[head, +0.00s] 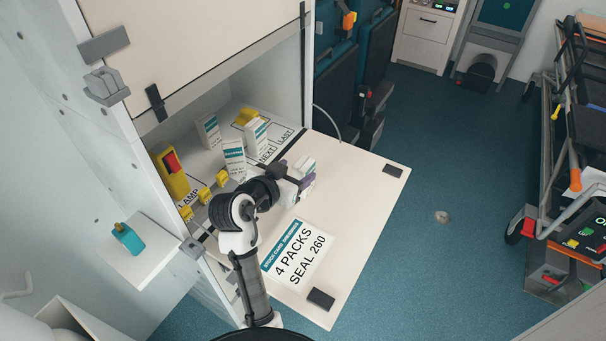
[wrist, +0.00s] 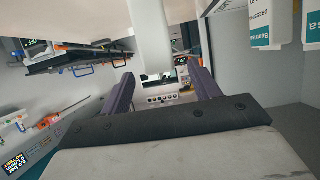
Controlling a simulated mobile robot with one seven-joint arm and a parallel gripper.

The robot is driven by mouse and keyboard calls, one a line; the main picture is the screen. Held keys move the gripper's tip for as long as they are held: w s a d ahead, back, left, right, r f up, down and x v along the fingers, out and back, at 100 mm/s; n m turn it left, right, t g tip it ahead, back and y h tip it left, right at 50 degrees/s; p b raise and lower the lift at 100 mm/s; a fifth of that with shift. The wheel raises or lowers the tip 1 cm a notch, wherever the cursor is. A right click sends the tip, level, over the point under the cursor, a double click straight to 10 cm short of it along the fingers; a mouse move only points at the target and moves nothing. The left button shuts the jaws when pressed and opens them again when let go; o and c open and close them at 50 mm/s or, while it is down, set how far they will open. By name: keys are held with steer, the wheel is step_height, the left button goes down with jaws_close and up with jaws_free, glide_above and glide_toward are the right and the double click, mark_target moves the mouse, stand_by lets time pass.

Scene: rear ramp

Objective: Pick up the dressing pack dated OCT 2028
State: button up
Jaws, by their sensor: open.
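Three white-and-teal dressing packs stand upright in the open locker in the head view: a back-left pack (head: 208,131), a back-right pack (head: 255,138) and a front pack (head: 234,159). No date is legible on any of them, so I cannot tell which is OCT 2028. My gripper (head: 307,180) is open and empty over the lowered door flap, right of the front pack and apart from it. In the wrist view my gripper (wrist: 163,84) has its purple fingers spread. Parts of two packs show at the top right, a nearer one (wrist: 264,22) and one at the edge (wrist: 312,25).
The lowered flap (head: 355,185) carries a label (head: 297,254) reading 4 PACKS SEAL 260. The shelf has floor labels NEXT and LAST, a yellow lamp (head: 172,175) and yellow clips (head: 205,195). A teal bottle (head: 128,238) stands on a side ledge. Locker walls bound the shelf.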

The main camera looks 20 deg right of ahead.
mark_target(307, 164)
steer(key=p+x, duration=0.2)
steer(key=x, duration=0.3)
steer(key=shift+w+d, duration=0.2)
steer(key=shift+d, duration=0.15)
steer(key=shift+w+d+f, duration=0.3)
steer(key=shift+d+f, duration=0.05)
steer(key=c, duration=1.1)
steer(key=shift+r, duration=0.1)
